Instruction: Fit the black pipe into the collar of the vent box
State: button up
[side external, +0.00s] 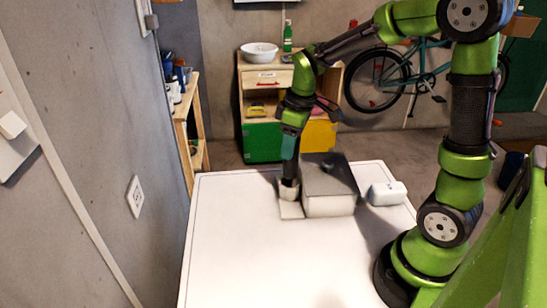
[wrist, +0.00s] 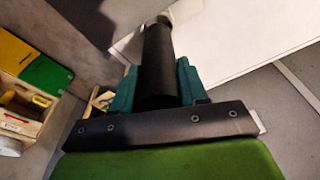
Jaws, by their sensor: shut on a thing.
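The vent box (side external: 329,205) stands on the white table, with a dark grey top and pale sides. Its pale round collar (side external: 288,193) is at its left side, on a flat pale base. My gripper (side external: 289,150) is above the collar, with its teal fingers shut on the black pipe (side external: 290,172). The pipe points down and its lower end meets the collar's mouth; I cannot tell how far inside it is. In the wrist view the pipe (wrist: 157,68) lies between both fingers, and its far end is partly hidden.
A white rounded object (side external: 387,193) lies right of the vent box. The white table (side external: 240,255) is clear in front. A concrete wall (side external: 95,110) is on the left. A cabinet (side external: 264,95) and a bicycle (side external: 400,80) stand behind.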

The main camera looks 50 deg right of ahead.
aim_at(290, 166)
notch_tip(290, 166, down, 7)
jog(key=shift+r, duration=0.2)
jog(key=shift+f, duration=0.2)
jog(key=o, duration=1)
jog(key=shift+o, duration=0.2)
jog(key=r, duration=0.4)
jog(key=s+r, duration=0.1)
jog(key=r, duration=0.7)
jog(key=shift+s+d+r, duration=0.1)
jog(key=shift+s+d, duration=0.15)
jog(key=shift+s, duration=0.15)
jog(key=s+a+r+m+t, duration=0.2)
jog(key=s+a+m, duration=0.2)
jog(key=s, duration=0.1)
jog(key=s+a+r+m+t+y, duration=0.1)
jog(key=s+a+r+m+t, duration=0.1)
jog(key=s+a+m+t, duration=0.1)
jog(key=shift+s+a+r+m+t, duration=0.3)
jog(key=shift+s+a+m, duration=0.2)
jog(key=shift+s+a, duration=0.85)
